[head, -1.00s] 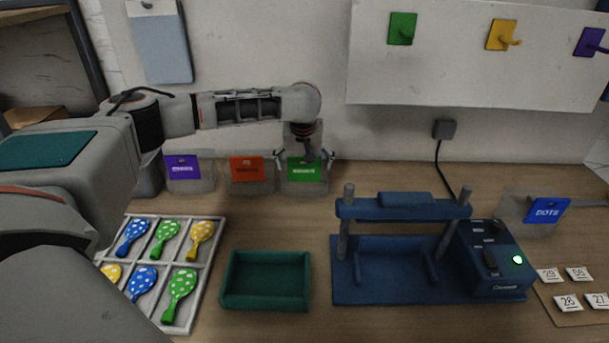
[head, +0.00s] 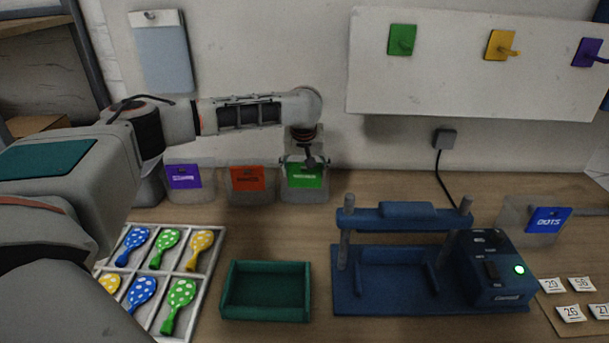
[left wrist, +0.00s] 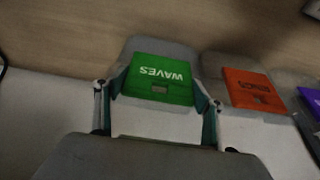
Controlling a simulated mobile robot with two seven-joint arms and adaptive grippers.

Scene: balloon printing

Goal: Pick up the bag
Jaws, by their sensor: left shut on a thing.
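The bag with the green label (head: 306,183) stands at the back of the table against the wall, the rightmost of three bags in a row. My left gripper (head: 305,163) is over its top and shut on it. In the left wrist view the green label of the bag (left wrist: 160,84) reads WAVES, and the fingers of my left gripper (left wrist: 159,92) sit at its two sides. The bag looks upright and still on the table. My right gripper is not in view.
A bag with an orange label (head: 248,180) and one with a purple label (head: 184,178) stand to the left. A green tray (head: 266,313), a balloon rack (head: 207,262) and a blue press (head: 400,300) are in front. Hooks (head: 498,46) are on the wall board.

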